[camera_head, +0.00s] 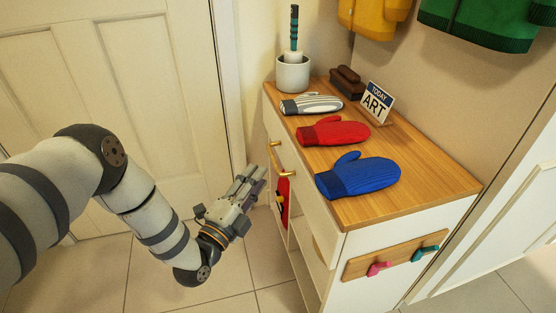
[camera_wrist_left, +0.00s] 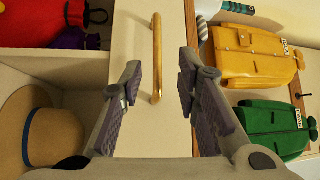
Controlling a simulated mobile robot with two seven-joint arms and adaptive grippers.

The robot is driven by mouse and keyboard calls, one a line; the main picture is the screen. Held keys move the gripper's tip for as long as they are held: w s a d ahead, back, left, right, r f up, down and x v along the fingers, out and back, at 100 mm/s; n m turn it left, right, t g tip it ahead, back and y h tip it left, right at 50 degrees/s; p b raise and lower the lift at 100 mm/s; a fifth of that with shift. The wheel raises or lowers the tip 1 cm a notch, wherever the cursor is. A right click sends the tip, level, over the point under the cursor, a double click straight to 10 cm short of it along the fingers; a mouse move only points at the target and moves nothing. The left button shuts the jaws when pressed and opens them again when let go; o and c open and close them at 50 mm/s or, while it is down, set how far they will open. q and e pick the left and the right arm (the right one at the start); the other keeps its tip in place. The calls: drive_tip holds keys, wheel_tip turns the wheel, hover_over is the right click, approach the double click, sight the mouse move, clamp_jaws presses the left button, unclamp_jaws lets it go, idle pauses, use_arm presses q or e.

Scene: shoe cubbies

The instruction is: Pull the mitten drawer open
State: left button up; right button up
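The drawer (camera_wrist_left: 140,30) has a plain pale front with one brass bar handle (camera_wrist_left: 157,58). The handle (camera_head: 283,160) also shows in the head view, on the upper front of the cabinet. The drawer looks shut. My left gripper (camera_wrist_left: 160,88) is open and empty, its two dark-padded fingers apart, with the handle's near end showing between them in the wrist view. In the head view my left gripper (camera_head: 252,184) is in front of the cabinet, apart from the handle. Three mittens lie on top: striped (camera_head: 311,103), red (camera_head: 333,131) and blue (camera_head: 358,176). My right gripper is out of view.
The white cabinet (camera_head: 370,245) has a wooden top. A potted brush (camera_head: 293,72), a dark brush (camera_head: 346,83) and an ART sign (camera_head: 377,102) stand at its back. Open cubbies hold a straw hat (camera_wrist_left: 40,128) and a red item (camera_wrist_left: 45,22). Floor left of the cabinet is clear.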

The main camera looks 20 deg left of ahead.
sight(273, 157)
use_arm(q)
drive_tip(key=b+x, duration=0.1)
drive_tip(key=x, duration=0.3)
drive_tip(key=b+x, duration=0.1)
drive_tip(key=x, duration=0.3)
drive_tip(key=shift+w+f, duration=0.2)
drive_tip(key=shift+w, duration=0.05)
clamp_jaws()
